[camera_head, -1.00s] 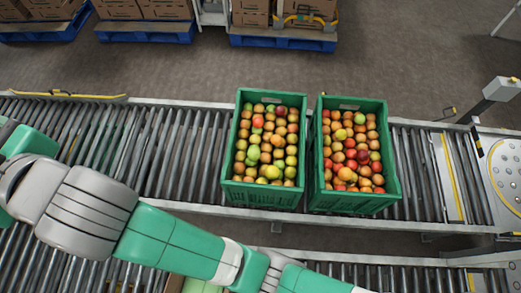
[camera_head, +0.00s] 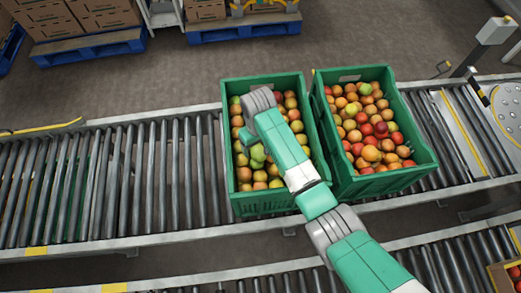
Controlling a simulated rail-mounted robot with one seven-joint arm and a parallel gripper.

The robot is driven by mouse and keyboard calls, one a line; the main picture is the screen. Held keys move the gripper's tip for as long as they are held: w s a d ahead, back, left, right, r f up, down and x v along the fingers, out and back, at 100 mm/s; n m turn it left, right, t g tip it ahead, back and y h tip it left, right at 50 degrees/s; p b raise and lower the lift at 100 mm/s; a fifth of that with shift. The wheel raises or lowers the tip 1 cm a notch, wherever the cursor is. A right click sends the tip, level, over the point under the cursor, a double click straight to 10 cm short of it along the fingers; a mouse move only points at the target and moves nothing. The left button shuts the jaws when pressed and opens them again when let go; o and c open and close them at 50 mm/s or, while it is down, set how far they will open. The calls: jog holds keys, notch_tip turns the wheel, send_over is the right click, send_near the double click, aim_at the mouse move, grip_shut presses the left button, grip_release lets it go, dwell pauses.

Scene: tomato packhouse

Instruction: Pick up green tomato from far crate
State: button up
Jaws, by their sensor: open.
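A green crate (camera_head: 270,203) full of mixed red, orange and greenish tomatoes stands on the far roller conveyor. Several green-yellow tomatoes, such as this green tomato (camera_head: 257,153), lie in its left half, beside my arm. A second green crate (camera_head: 385,184) stands close to its right, with mostly red and orange tomatoes. My arm reaches from the lower right across the first crate and covers part of its contents. My gripper does not show; the far end of the arm hides it over that crate.
The far conveyor's rollers (camera_head: 120,185) are bare left of the crates. A box of tomatoes (camera_head: 502,278) sits on the near conveyor at lower right. A grey post (camera_head: 497,32) stands at upper right. Boxes on blue pallets (camera_head: 90,49) stand behind.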

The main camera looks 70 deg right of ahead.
aim_at(260, 150)
notch_tip(260, 150, down, 2)
jog(key=shift+f+b, duration=0.2)
jog(key=shift+b, duration=0.1)
jog(key=f, duration=0.1)
jog(key=f+b, duration=0.1)
jog(key=f, duration=0.1)
jog(key=f+b, duration=0.1)
jog(key=shift+d+f, duration=0.2)
jog(key=shift+d, duration=0.2)
jog(key=shift+w+f, duration=0.1)
jog(key=shift+f, duration=0.25)
jog(key=shift+c, duration=0.2)
jog(key=c, duration=0.8)
